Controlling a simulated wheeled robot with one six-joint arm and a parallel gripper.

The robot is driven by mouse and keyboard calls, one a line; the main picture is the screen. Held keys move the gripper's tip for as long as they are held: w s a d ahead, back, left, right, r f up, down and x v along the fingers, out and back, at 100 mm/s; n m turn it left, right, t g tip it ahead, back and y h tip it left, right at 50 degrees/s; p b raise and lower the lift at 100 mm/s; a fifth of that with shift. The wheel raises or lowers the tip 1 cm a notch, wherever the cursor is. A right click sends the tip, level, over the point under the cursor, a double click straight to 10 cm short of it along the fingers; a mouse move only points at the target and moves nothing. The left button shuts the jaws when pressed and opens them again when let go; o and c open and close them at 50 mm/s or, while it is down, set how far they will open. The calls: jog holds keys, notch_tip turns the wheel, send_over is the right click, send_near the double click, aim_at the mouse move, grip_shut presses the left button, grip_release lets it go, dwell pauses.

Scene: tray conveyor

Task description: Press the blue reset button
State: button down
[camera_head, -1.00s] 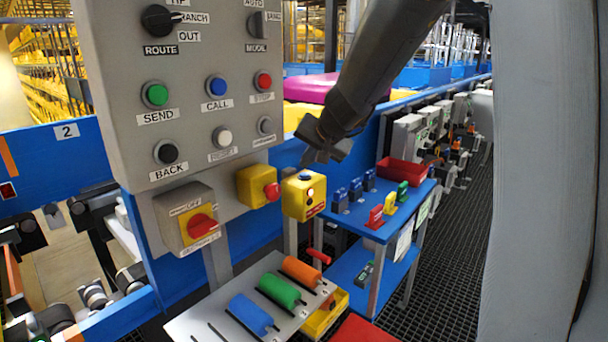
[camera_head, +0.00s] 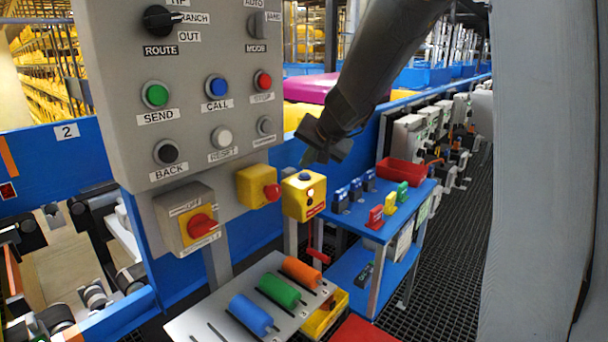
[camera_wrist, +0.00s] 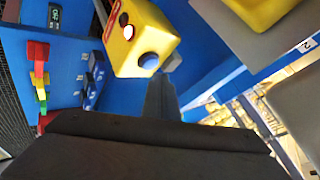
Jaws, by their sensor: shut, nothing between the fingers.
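A yellow box (camera_head: 303,197) stands on a post right of the grey panel. It has a blue button (camera_head: 304,177) on its top and a lit white lamp and a red label on its front. My gripper (camera_head: 309,163) is shut and empty, pointing down just above the box top. In the wrist view, the blue button (camera_wrist: 149,60) is on the yellow box's near face, and my shut fingers (camera_wrist: 163,82) are beside it, to its lower right. A gap shows there, but I cannot tell the exact height.
The grey panel (camera_head: 190,75) carries several buttons, including a blue one (camera_head: 217,87) labelled CALL and a white one (camera_head: 222,137) labelled RESET. A red emergency button (camera_head: 271,192) is left of the box. A blue shelf (camera_head: 350,222) with small coloured parts is to the right.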

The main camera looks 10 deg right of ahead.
aim_at(307, 176)
jog(key=shift+f+b, duration=0.2)
jog(key=shift+b, duration=0.1)
jog(key=shift+f+b, duration=0.3)
jog(key=shift+b, duration=0.05)
jog(key=shift+f+b, duration=0.25)
jog(key=shift+b, duration=0.1)
dwell(0.9)
jog(key=shift+r, duration=0.1)
jog(key=shift+r+p, duration=0.65)
jog(key=shift+r, duration=0.1)
notch_tip(307, 176, up, 6)
jog(key=p, duration=0.5)
dwell(0.6)
